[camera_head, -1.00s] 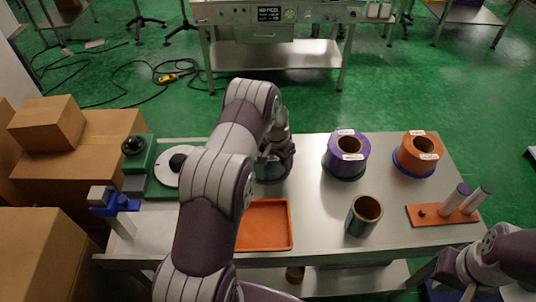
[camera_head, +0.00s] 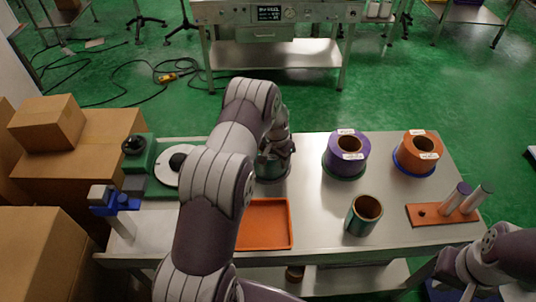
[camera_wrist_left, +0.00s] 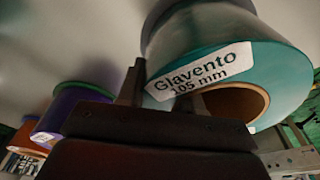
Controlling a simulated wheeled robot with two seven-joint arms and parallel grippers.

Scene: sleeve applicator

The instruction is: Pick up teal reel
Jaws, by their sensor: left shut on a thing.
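The teal reel (camera_wrist_left: 215,45) fills the top of the left wrist view. It has a brown core and a white label reading "Glavento 105 mm". My left gripper (camera_head: 274,152) is shut on it, with one finger against the reel's edge beside the label. In the head view my own left arm and gripper hide most of the reel, and only a little shows low on the bench, beside the orange tray (camera_head: 265,224). I cannot tell whether it is clear of its base. My right arm shows at the lower right, but its gripper is not visible.
A purple reel (camera_head: 345,148) and an orange reel (camera_head: 419,150) stand at the back right. A dark green tube (camera_head: 363,215) stands in front. An orange board with pegs (camera_head: 430,215) lies at the right. A green fixture with a white disc (camera_head: 168,168) is at the left.

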